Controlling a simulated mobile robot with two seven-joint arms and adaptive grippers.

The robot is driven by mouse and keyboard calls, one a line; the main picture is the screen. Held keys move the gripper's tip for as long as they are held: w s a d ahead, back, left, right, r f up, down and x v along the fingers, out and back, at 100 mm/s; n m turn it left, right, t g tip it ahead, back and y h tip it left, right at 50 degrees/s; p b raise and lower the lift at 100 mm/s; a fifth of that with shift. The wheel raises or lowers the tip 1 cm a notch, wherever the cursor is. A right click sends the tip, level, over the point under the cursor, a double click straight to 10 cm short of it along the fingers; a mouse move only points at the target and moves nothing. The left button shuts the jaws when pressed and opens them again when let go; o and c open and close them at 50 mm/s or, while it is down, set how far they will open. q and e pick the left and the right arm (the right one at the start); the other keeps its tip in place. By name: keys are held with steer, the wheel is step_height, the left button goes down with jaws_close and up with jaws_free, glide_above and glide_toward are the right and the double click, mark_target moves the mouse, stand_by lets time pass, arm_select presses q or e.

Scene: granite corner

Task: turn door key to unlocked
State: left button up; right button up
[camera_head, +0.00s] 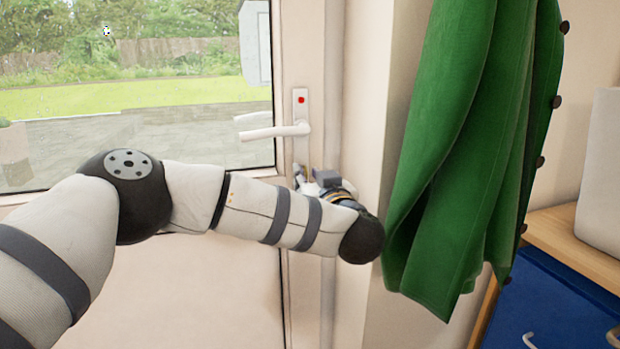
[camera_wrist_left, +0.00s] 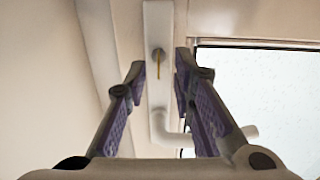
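The door key (camera_wrist_left: 158,70) shows in the left wrist view as a thin yellowish upright strip at a round grey lock cylinder (camera_wrist_left: 157,52) on the pale lock plate (camera_wrist_left: 158,18). In the head view the plate (camera_head: 300,152) carries a white lever handle (camera_head: 280,131) and a red mark (camera_head: 301,100); the key is hidden there. My left gripper (camera_head: 304,178) is just below the handle, close to the door. In the left wrist view its fingers (camera_wrist_left: 160,72) are apart, one on each side of the key in the picture, with visible gaps. Its distance from the key is unclear. My right gripper is not in view.
A green coat (camera_head: 470,150) hangs close to the right of my left wrist. The glazed door pane (camera_head: 130,120) is left of the plate. A wooden-topped blue cabinet (camera_head: 560,310) stands at the right with a light box (camera_head: 602,175) on it.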

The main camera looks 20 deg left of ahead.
arm_select(q)
steer(key=shift+w+a, duration=0.35)
steer(key=shift+w, duration=0.2)
jaws_close()
